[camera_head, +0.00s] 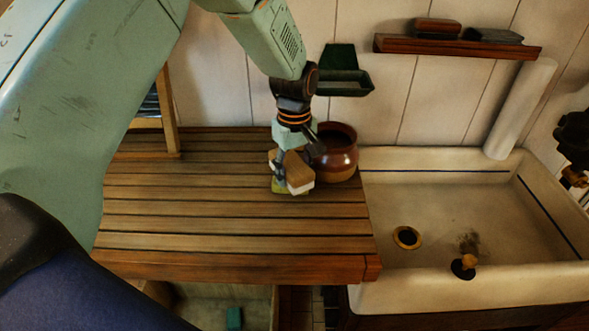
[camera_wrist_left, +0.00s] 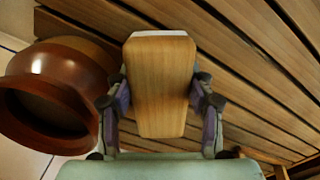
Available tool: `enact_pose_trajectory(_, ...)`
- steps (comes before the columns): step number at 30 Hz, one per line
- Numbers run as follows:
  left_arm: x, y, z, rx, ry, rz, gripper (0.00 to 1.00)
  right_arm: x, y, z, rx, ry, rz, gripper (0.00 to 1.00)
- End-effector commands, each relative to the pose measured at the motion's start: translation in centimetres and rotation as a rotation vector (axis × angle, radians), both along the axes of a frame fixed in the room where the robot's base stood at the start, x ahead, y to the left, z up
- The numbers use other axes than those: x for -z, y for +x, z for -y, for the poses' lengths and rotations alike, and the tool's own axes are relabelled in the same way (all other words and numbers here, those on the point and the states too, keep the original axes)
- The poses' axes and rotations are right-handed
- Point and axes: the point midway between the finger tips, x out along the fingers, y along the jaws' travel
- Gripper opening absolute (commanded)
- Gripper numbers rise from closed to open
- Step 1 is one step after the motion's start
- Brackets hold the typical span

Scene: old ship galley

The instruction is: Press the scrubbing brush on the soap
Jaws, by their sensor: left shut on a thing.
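My left gripper (camera_head: 290,160) points down over the slatted wooden counter and is shut on the scrubbing brush (camera_head: 299,168). The brush is a wooden block with a white underside. In the left wrist view the brush (camera_wrist_left: 160,85) sits between both fingers (camera_wrist_left: 160,100), with a strip of white at its far end. A small yellow-green piece (camera_head: 279,187), perhaps the soap, shows low beside and under the brush. I cannot tell whether the brush touches it. The left wrist view hides what is under the brush. No right gripper fingers show.
A brown glazed pot (camera_head: 338,160) stands close to the right of my left gripper; it is also in the wrist view (camera_wrist_left: 85,60). The white sink (camera_head: 440,205) lies to the right. A green wall holder (camera_head: 345,80) hangs behind. The counter's front (camera_head: 230,235) is clear.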

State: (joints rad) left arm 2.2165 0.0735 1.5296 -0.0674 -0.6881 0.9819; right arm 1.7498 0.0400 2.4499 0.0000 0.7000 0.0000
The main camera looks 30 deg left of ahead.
Motion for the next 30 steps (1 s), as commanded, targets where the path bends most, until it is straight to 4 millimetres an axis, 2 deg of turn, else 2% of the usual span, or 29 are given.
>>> enact_pose_trajectory(3,-1.4,0.1,0.0,0.000,0.000,0.001,0.13,-1.3,0.0,0.0,0.000,0.000,0.000,0.40)
enact_pose_trajectory(17,-4.5,0.1,0.0,0.000,0.001,0.003,0.13,-3.7,0.0,0.0,0.000,0.000,0.000,0.40)
enact_pose_trajectory(30,-6.5,0.1,0.0,0.000,0.000,0.002,0.13,-3.4,0.0,0.0,0.000,0.000,0.000,0.40)
